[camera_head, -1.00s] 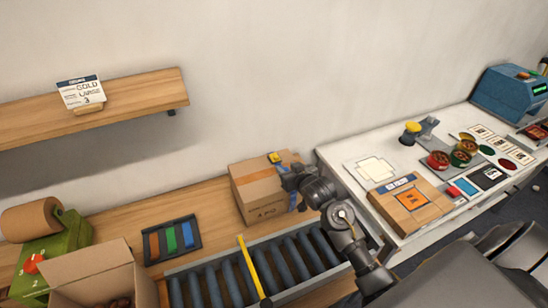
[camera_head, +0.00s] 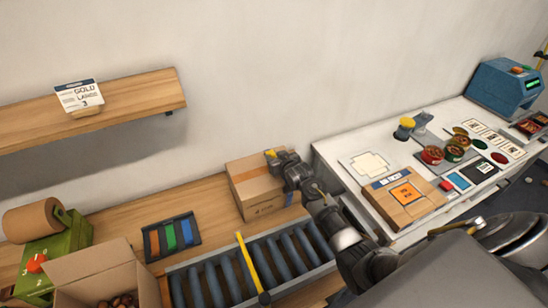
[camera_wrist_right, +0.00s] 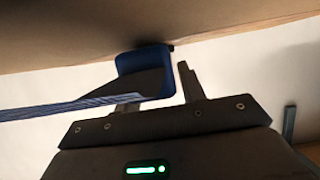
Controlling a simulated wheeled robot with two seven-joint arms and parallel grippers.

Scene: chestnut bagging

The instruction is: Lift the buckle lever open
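My right gripper (camera_head: 283,160) is at the upper right edge of a closed cardboard box (camera_head: 252,187) in the head view. In the right wrist view, the gripper's two dark fingers (camera_wrist_right: 170,85) are apart, with a gap between them. A blue buckle-like piece (camera_wrist_right: 128,63) is at the left finger, just under the brown cardboard face (camera_wrist_right: 80,30). A striped blue strap (camera_wrist_right: 70,106) runs left from there. I cannot tell whether the finger touches the blue piece, or which part is the lever. My left gripper is not in view.
A roller conveyor (camera_head: 215,280) with a yellow bar lies in front of the box. A black tray (camera_head: 171,238) with coloured strips is left of it. An open carton (camera_head: 95,275) stands at lower left. The white table (camera_head: 335,150) at right holds a flat orange-labelled box (camera_head: 403,198) and tins.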

